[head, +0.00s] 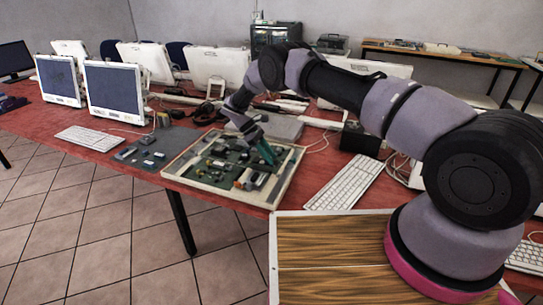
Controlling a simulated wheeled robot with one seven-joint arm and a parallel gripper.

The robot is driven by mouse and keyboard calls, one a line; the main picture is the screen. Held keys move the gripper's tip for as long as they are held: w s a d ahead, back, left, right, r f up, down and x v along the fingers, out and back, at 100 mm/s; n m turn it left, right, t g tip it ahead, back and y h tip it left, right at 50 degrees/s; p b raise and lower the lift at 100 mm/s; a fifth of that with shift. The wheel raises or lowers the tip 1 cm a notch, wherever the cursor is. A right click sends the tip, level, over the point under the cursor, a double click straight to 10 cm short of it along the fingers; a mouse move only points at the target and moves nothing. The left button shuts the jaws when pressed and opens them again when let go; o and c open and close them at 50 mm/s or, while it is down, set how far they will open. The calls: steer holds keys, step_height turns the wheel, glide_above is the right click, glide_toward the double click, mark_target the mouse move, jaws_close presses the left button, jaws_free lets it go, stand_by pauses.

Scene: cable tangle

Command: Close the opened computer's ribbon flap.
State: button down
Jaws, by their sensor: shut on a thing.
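The opened computer (178,173) lies flat on the red table, a pale shallow case with a green circuit board and many dark and silver parts inside. My gripper (266,158) reaches down into its right half from above. A teal piece (266,149) shows at my gripper's end; I cannot tell if it is a fingertip or a part of the computer. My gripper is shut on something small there. The ribbon flap is too small to make out, and my gripper and wrist hide part of the board around it.
A white keyboard (345,182) lies right of the computer, and loose boards (147,150) lie to its left. Monitors (115,90) and another keyboard (88,138) stand further left. A dark box (361,139) and cables crowd the right. Tiled floor (95,235) is clear in front.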

steer(key=shift+a+f+h, duration=0.2)
steer(key=shift+f+h, duration=0.1)
steer(key=shift+h, duration=0.2)
steer(key=shift+g+h, duration=0.3)
steer(key=shift+h, duration=0.1)
steer(key=c, duration=0.7)
jaws_free()
steer(key=shift+f, duration=0.1)
steer(key=shift+w, duration=0.1)
